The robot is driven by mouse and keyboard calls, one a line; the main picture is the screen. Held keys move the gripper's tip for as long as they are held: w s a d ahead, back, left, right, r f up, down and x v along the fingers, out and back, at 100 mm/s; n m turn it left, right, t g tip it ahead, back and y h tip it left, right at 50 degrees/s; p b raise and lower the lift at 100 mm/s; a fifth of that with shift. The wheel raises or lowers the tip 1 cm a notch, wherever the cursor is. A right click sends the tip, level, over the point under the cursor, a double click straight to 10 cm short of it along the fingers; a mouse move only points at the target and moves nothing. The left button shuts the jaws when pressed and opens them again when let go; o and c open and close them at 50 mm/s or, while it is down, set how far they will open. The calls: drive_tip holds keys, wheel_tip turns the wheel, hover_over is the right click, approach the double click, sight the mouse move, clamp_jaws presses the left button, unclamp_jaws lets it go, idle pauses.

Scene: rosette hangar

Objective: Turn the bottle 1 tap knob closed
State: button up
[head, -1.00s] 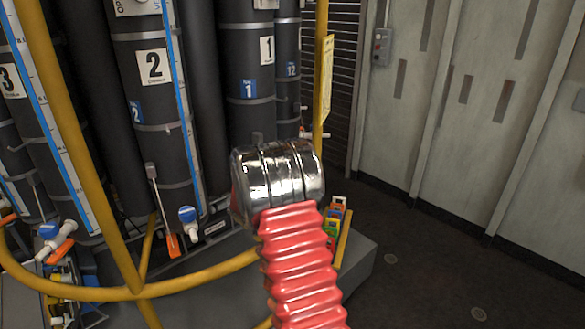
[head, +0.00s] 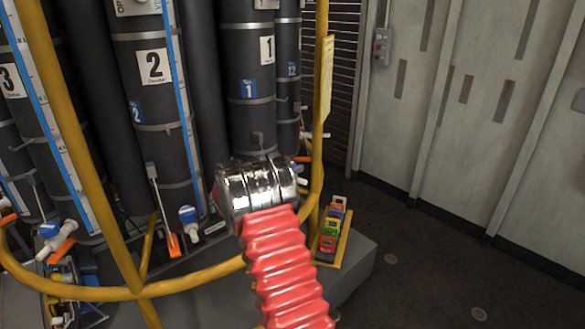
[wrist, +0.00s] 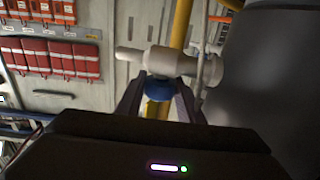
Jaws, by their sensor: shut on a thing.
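Bottle 1 (head: 249,110) is a tall dark cylinder with a white number 1 label and a blue plate. Its lower part is hidden behind my arm in the head view. In the wrist view a white tap (wrist: 175,63) lies across the upper middle, with its blue knob (wrist: 159,88) below it. My gripper (wrist: 158,97) has one finger on each side of the blue knob and is shut on it. In the head view my metal wrist and red bellows hide the gripper and this tap.
Bottle 2 (head: 153,85) stands to the left, with a blue-knobbed tap (head: 189,215) below it. A yellow rail (head: 200,277) curves in front. Coloured tags (head: 331,225) sit on the grey plinth at right. Open floor lies further right.

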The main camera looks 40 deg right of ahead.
drive_tip(key=shift+w+r, duration=0.1)
drive_tip(key=o, duration=1.1)
wheel_tip(320, 180, up, 10)
drive_tip(key=shift+f, duration=0.1)
idle(0.5)
